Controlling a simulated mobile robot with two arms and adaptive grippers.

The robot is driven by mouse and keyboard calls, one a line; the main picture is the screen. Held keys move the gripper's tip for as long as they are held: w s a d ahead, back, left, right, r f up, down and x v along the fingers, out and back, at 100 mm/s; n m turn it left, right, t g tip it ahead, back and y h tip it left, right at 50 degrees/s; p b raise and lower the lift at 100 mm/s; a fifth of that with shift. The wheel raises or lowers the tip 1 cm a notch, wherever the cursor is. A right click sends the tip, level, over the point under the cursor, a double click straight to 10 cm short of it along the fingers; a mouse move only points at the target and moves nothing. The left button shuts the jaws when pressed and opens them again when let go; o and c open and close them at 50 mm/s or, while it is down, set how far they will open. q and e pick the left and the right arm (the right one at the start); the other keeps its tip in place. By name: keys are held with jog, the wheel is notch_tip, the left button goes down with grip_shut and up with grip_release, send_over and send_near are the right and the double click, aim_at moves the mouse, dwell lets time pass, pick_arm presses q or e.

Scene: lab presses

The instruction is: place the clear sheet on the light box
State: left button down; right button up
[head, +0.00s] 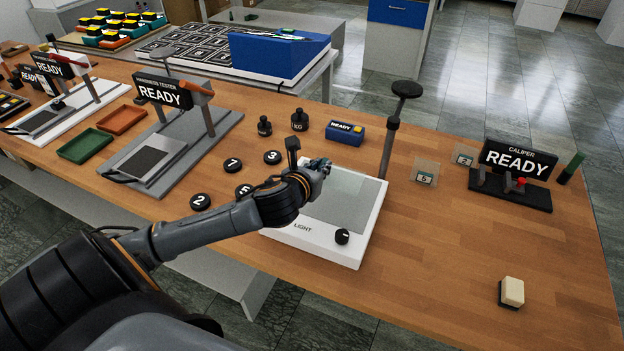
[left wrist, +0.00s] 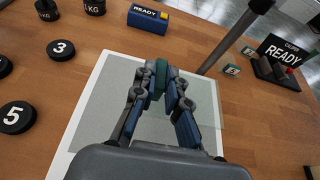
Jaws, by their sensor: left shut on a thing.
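The light box (head: 318,246) is a white box with a grey-green panel and a black knob, on the wooden table; its white rim (left wrist: 62,160) also shows in the left wrist view. My left gripper (head: 321,166) is over the far left part of the panel. In the left wrist view its fingers (left wrist: 160,82) are closed on a small dark green piece, seemingly the tab of the clear sheet. Two other clear sheets with small labels, one (head: 425,171) and another (head: 463,156), are to the right. My right gripper is not in view.
A dark post (head: 391,140) with a round top stands at the light box's far right. Black numbered discs (head: 233,165) lie left of it. A blue READY box (head: 345,132) is behind, and the caliper station (head: 512,175) is right. The front right table is mostly clear, except for a cream block (head: 511,291).

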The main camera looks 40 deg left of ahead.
pick_arm(q)
jog(key=shift+s+a+f, duration=0.1)
jog(key=shift+a+f, duration=0.85)
jog(key=shift+f, duration=0.15)
jog(key=f, duration=0.3)
jog(key=shift+s+a, duration=0.1)
jog(key=shift+a, duration=0.1)
jog(key=shift+f, duration=0.3)
jog(key=shift+f, duration=0.1)
jog(key=c, duration=1.4)
grip_release()
jog(key=v, duration=1.2)
